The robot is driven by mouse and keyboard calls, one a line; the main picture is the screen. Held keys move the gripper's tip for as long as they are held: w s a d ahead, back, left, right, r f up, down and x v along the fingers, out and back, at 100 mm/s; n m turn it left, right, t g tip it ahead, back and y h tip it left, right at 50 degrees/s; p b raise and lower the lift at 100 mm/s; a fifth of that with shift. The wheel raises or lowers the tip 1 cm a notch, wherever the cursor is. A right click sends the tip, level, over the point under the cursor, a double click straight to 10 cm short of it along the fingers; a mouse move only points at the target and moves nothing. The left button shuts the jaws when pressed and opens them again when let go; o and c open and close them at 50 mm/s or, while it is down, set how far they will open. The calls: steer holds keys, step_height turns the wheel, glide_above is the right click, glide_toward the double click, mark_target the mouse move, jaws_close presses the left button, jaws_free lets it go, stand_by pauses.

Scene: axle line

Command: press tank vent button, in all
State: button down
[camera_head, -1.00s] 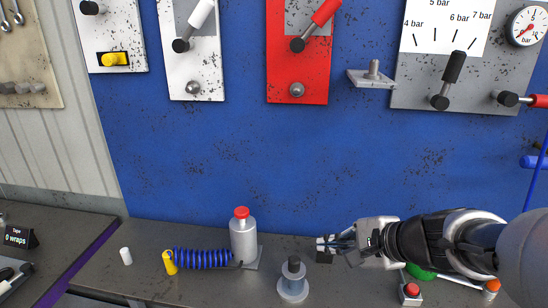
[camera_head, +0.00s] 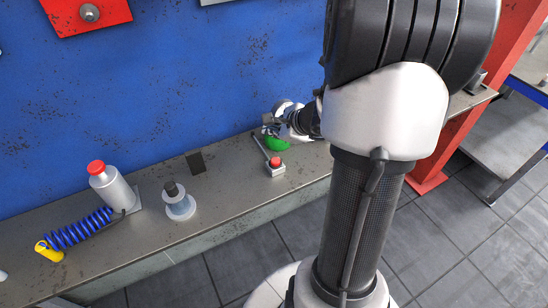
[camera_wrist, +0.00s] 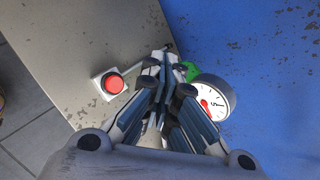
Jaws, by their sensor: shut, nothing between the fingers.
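A red push button (camera_wrist: 114,83) on a small pale box sits on the bench, left of my gripper in the wrist view. It also shows in the head view, where the red button (camera_head: 275,161) stands near the bench's front edge. A rounded green object (camera_head: 277,145) lies just behind it; only part of it shows in the wrist view, behind my fingers. My gripper (camera_wrist: 163,68) is shut and empty. It is to the side of the button, towards the blue wall, and apart from it. In the head view my own arm partly hides the gripper.
A round dial gauge (camera_wrist: 212,100) is close beside my fingers, at the blue wall (camera_head: 200,90). A grey bottle with a red cap (camera_head: 112,187), a blue coiled hose (camera_head: 78,230) and a grey round stand (camera_head: 178,204) are further left on the bench (camera_head: 228,180).

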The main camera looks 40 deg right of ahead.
steer(key=shift+f, duration=0.1)
steer(key=b, duration=0.6)
glide_above(274, 163)
steer(key=f, duration=0.7)
steer(key=shift+w+d+f, duration=0.15)
steer(key=shift+w+f, duration=0.1)
steer(key=shift+f, duration=0.1)
steer(key=shift+f+b, duration=0.45)
steer(key=shift+b, duration=0.3)
steer(key=shift+f, duration=0.1)
steer(key=shift+f+b, duration=0.35)
steer(key=shift+b, duration=0.3)
steer(key=shift+f+b, duration=0.4)
steer(key=shift+b, duration=0.05)
steer(key=shift+s+a+f+b, duration=0.25)
steer(key=shift+f+b, duration=0.15)
steer(key=shift+f, duration=0.1)
stand_by(0.9)
steer(key=shift+r, duration=0.1)
